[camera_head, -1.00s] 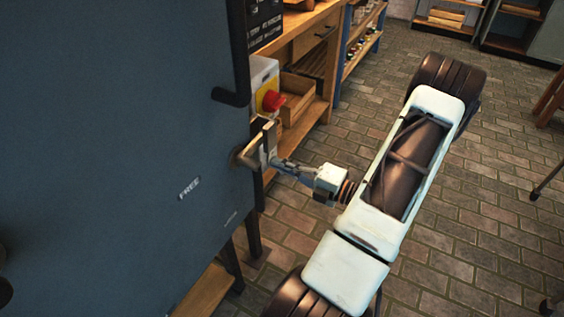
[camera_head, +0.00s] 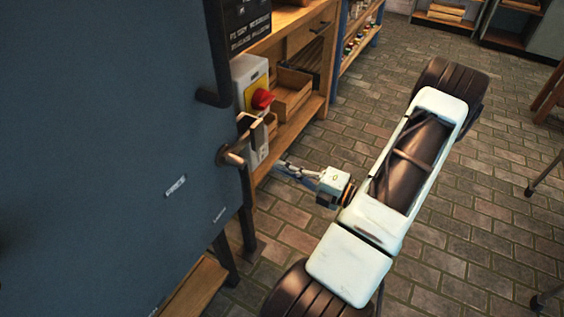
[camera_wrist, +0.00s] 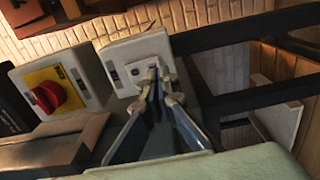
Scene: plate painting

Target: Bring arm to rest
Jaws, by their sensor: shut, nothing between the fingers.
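My gripper (camera_head: 277,167) is shut and empty. In the head view it sits to the right of the blue-grey cabinet door (camera_head: 110,140), just right of the door's metal lever handle (camera_head: 232,157), with a small gap visible between them. In the wrist view the gripper (camera_wrist: 157,90) shows with its two fingers converging at the tips, in front of a pale wall box. My arm's pale links reach from the lower middle of the head view.
A control box with a red knob (camera_head: 262,98) on a yellow plate stands beyond the door edge. A black handle (camera_head: 213,97) juts from the door. Wooden shelving (camera_head: 300,45) stands behind. The brick floor (camera_head: 480,220) to the right is largely clear.

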